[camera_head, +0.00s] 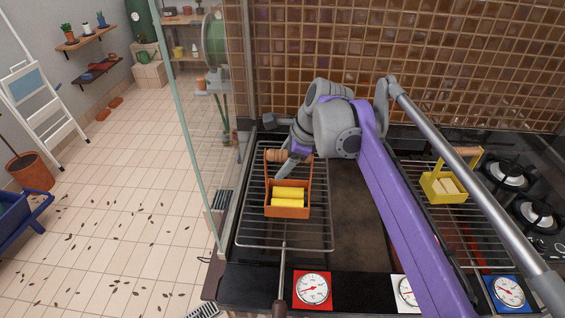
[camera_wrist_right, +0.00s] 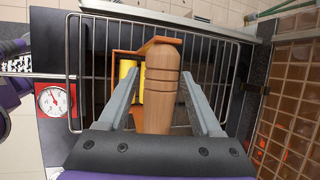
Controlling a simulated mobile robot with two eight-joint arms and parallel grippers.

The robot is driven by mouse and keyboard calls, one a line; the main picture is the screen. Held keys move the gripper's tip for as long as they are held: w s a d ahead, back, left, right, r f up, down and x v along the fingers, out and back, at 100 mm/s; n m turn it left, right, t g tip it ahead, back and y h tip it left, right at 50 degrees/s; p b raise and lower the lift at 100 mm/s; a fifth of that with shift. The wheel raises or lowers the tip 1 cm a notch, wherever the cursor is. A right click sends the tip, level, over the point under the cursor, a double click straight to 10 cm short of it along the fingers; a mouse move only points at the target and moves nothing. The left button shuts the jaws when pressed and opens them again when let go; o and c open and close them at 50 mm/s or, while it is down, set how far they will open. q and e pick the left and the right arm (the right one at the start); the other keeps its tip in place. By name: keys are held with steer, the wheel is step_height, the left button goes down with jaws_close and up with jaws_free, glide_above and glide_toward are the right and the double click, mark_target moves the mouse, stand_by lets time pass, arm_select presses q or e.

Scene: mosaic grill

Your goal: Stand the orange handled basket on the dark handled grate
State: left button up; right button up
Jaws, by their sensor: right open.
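The orange basket (camera_head: 287,212) stands upright on the left grate (camera_head: 250,230), with yellow pieces of food (camera_head: 289,194) in it and a wooden bar handle on top. This grate's rod runs to the front edge and ends in a dark brown handle (camera_head: 279,307). My right gripper (camera_head: 288,163) is at the basket's wooden handle. In the right wrist view, its open fingers (camera_wrist_right: 160,78) stand on either side of the wooden handle (camera_wrist_right: 160,90), with gaps visible on both sides. My left gripper is not in view.
A yellow basket (camera_head: 444,187) stands on the right grate (camera_head: 485,235). Red (camera_head: 312,289), white and blue dials line the front edge. A glass panel (camera_head: 190,130) stands left of the grill, and a tiled wall (camera_head: 400,50) closes the back.

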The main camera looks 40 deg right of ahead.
steer(key=v, duration=1.1)
steer(key=shift+r, duration=0.35)
steer(key=shift+s+d, duration=0.1)
steer(key=shift+s, duration=0.05)
